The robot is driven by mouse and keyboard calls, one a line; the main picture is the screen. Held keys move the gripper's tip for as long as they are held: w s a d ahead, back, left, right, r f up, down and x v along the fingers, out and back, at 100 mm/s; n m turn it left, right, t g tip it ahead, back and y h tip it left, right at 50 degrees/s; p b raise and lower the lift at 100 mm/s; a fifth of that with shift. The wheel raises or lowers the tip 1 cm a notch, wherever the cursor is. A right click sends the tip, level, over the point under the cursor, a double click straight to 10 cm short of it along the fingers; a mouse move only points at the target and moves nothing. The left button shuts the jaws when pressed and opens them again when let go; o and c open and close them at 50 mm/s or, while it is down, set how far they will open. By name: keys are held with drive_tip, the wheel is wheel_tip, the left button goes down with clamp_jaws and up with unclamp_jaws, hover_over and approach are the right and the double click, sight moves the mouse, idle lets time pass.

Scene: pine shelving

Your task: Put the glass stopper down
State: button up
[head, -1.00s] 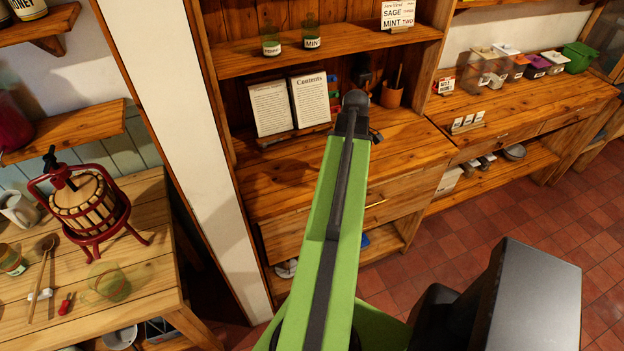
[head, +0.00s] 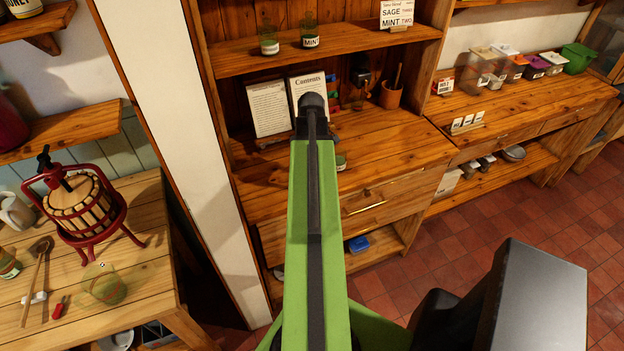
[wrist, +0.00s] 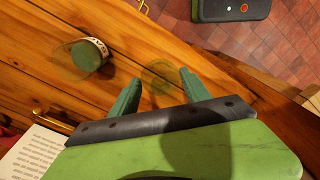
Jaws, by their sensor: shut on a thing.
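The glass stopper (wrist: 158,77) is a clear, faintly greenish round piece between my fingertips in the wrist view; its outline is hard to make out. My gripper (wrist: 157,88) has two green fingers and is shut on it, above a wooden counter (wrist: 45,30). Whether the stopper touches the wood I cannot tell. A glass jar (wrist: 88,55) with a lettered white band and green inside is on the counter, up and left of the fingers and apart from them. In the head view the jar (head: 340,162) shows just right of my arm, which hides my gripper and the stopper.
An open book (head: 268,108) stands at the back of the counter, with a pot (head: 391,95) to its right. Labelled jars (head: 310,38) stand on the shelf above. A fruit press (head: 80,205) is on the left table. The counter's right part is clear.

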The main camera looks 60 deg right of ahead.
wheel_tip(320, 180, down, 4)
drive_tip(key=b, duration=0.4)
drive_tip(key=shift+f, duration=0.15)
drive_tip(key=shift+r, duration=0.2)
drive_tip(key=shift+f, duration=0.15)
drive_tip(key=o, duration=1.3)
drive_tip(key=shift+o, duration=0.2)
wheel_tip(320, 180, up, 12)
drive_tip(key=p, duration=1.2)
drive_tip(key=shift+r, duration=0.25)
drive_tip(key=shift+f, duration=0.1)
